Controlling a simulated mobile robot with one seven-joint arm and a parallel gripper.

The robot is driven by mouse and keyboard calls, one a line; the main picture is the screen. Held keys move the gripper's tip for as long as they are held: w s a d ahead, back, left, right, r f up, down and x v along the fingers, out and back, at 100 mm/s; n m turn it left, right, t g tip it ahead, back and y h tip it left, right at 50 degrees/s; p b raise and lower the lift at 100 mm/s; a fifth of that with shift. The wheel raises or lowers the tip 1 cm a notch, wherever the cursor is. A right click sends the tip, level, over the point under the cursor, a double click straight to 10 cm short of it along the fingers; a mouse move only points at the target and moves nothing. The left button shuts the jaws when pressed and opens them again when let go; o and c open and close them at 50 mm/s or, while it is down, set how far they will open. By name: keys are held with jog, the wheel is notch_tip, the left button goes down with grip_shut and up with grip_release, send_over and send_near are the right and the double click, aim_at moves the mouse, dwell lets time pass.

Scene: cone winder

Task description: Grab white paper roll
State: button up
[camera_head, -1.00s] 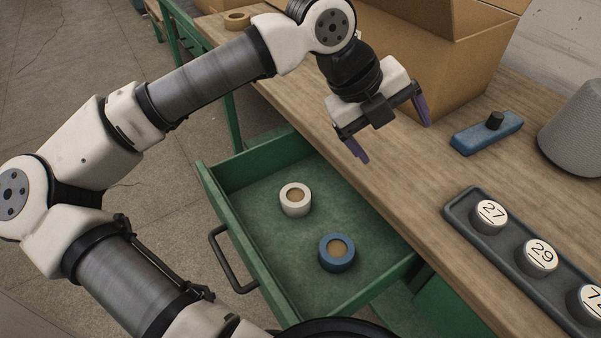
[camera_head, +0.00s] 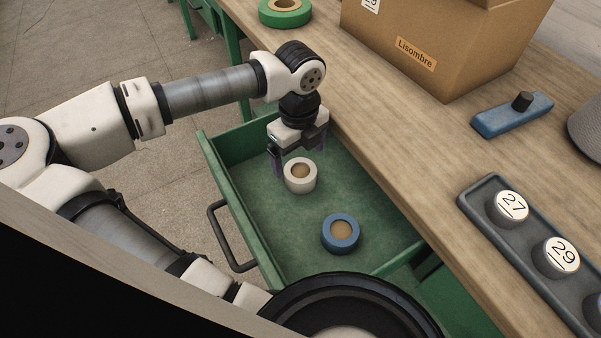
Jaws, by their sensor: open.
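The white paper roll (camera_head: 300,187) lies flat in the open green drawer (camera_head: 262,250), toward its far end. Its brown core faces up. My gripper (camera_head: 299,163) points down into the drawer, just above or behind the roll. Its purple fingers are spread apart, one at the roll's left side and one toward its right. The fingertips are partly hidden, and I cannot tell whether they touch the roll. The gripper holds nothing that I can see.
A blue roll (camera_head: 340,239) lies nearer in the same drawer. The wooden tabletop (camera_head: 400,147) borders the drawer on the right. On it are a green roll (camera_head: 284,14), a cardboard box (camera_head: 433,70), a blue block with a black knob (camera_head: 512,117) and a grey tray (camera_head: 480,203) with numbered cylinders.

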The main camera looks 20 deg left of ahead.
jog(key=shift+f, duration=3.15)
jog(key=c, duration=1.1)
jog(key=shift+r, duration=0.1)
